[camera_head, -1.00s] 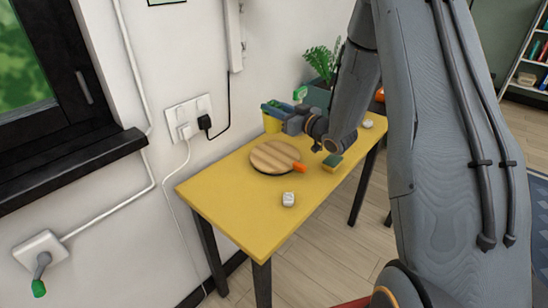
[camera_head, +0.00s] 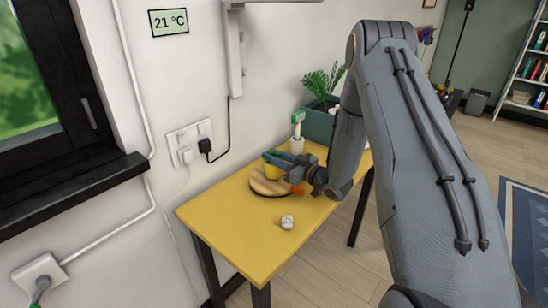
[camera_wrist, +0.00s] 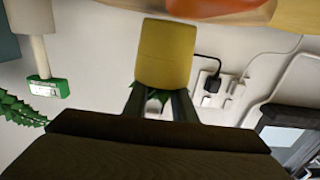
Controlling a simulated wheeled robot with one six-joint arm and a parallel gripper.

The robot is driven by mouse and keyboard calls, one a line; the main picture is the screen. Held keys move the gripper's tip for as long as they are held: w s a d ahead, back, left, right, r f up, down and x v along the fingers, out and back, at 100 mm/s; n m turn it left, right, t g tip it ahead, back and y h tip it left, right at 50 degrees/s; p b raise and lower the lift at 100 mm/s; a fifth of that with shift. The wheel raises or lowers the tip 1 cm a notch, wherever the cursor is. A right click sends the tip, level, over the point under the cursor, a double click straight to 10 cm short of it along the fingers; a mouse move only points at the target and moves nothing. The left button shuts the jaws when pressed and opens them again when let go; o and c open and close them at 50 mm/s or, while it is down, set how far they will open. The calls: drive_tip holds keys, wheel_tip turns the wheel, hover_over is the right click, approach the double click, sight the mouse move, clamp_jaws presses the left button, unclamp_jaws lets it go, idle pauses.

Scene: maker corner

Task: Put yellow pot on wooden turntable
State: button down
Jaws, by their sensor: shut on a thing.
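The yellow pot (camera_head: 271,172) is held over the back part of the round wooden turntable (camera_head: 262,186) on the yellow table. I cannot tell whether its base touches the turntable. My gripper (camera_head: 280,160) is shut on the pot, reaching in from the right and hiding part of it. In the wrist view the pot (camera_wrist: 165,55) sits between my gripper's dark fingers (camera_wrist: 158,102), with green leaves showing between them. The turntable's edge (camera_wrist: 150,5) shows at the top of that view.
An orange object (camera_head: 298,190) lies at the turntable's right edge. A small white object (camera_head: 287,222) is on the table (camera_head: 240,225) in front. A white item with a green top (camera_head: 297,130) and a planter (camera_head: 319,127) stand behind. Wall sockets (camera_head: 190,140) are at the left.

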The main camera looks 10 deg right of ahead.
drive_tip(key=shift+f, duration=0.35)
drive_tip(key=shift+f, duration=0.2)
drive_tip(key=c, duration=1.5)
unclamp_jaws()
drive_tip(key=shift+o, duration=0.2)
